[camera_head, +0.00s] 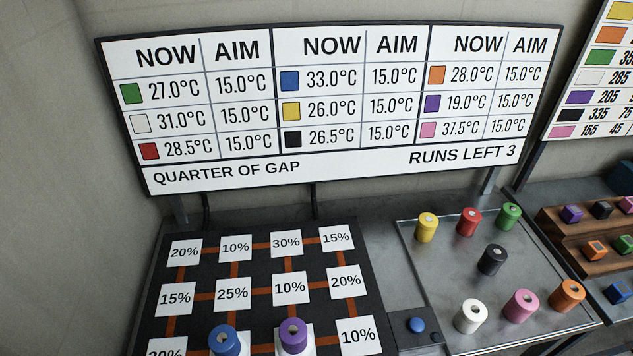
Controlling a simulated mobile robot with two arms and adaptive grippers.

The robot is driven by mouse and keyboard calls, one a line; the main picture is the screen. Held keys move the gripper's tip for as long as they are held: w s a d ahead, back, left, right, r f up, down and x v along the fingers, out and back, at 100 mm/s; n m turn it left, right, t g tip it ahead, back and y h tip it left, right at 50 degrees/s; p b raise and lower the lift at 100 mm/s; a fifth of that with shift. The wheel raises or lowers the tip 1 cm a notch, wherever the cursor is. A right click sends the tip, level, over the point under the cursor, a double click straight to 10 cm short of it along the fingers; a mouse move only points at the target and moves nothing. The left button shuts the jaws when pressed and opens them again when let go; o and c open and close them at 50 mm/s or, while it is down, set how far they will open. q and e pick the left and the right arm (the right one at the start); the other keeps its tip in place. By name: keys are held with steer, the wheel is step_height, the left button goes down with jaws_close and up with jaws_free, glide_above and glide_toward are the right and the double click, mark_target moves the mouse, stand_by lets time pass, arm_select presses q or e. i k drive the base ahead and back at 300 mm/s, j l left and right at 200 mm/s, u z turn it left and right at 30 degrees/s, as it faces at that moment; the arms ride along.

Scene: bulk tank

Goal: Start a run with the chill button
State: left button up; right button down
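A round blue button (417,325) sits on a small dark box between the dark grid panel and the metal tray; I take it to be the chill button. The sign (330,105) lists NOW and AIM temperatures by colour, every AIM 15.0°C, and reads "QUARTER OF GAP" and "RUNS LEFT 3". On the grid panel (207,272), with its percentage labels, stand a blue cylinder (223,341) and a purple cylinder (293,336). Neither of my grippers is in view.
The metal tray (440,268) holds several cylinders: yellow (427,227), red (468,222), green (508,216), black (491,260), white (470,316), pink (520,306) and orange (566,296). A wooden rack (563,229) with coloured cubes stands at right, below another sign (592,85).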

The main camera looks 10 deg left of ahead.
mark_target(417, 326)
steer(key=u, duration=1)
steer(key=z, duration=1.55)
